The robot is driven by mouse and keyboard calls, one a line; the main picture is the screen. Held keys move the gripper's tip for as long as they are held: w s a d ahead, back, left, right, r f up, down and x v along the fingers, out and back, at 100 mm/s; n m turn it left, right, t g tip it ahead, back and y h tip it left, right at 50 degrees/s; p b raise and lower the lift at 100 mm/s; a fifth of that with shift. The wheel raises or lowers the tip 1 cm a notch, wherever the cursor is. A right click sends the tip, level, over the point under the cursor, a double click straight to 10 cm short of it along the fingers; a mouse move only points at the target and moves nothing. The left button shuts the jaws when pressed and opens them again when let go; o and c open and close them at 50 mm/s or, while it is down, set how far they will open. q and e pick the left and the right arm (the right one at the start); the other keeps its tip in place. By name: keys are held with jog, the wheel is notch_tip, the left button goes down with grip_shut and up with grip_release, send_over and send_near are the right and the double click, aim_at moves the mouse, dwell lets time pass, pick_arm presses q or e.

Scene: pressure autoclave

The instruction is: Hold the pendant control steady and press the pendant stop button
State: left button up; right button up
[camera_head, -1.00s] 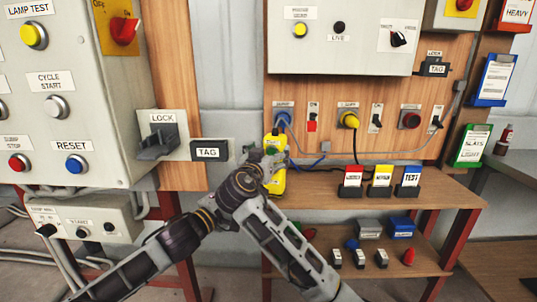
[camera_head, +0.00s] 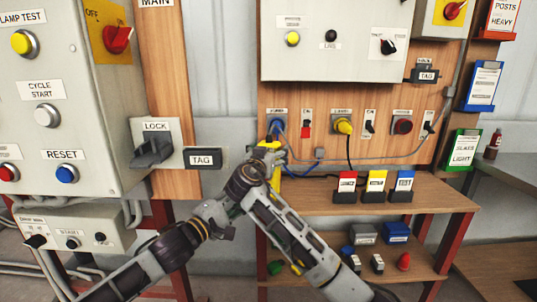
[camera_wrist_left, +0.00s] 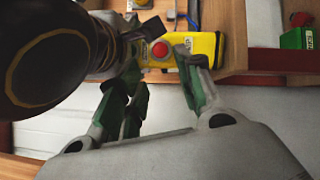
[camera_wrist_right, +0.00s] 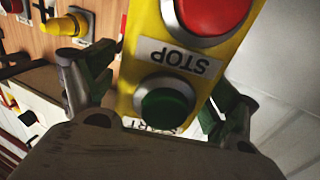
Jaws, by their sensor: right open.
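My right gripper (camera_wrist_right: 155,90) is open, with one finger on each side of the pendant's lower part. Contact cannot be told. My left gripper (camera_wrist_left: 163,75) looks open. Its fingertips point toward the pendant (camera_wrist_left: 205,47), whose red button (camera_wrist_left: 160,50) shows beyond them.
A grey control cabinet (camera_head: 85,120) with a lock lever (camera_head: 152,148) stands at the left. A wooden shelf (camera_head: 430,195) with several labelled blocks lies right of the pendant. My two arms cross close together below the pendant.

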jog(key=c, duration=1.4)
pick_arm(q)
grip_shut()
dwell(0.5)
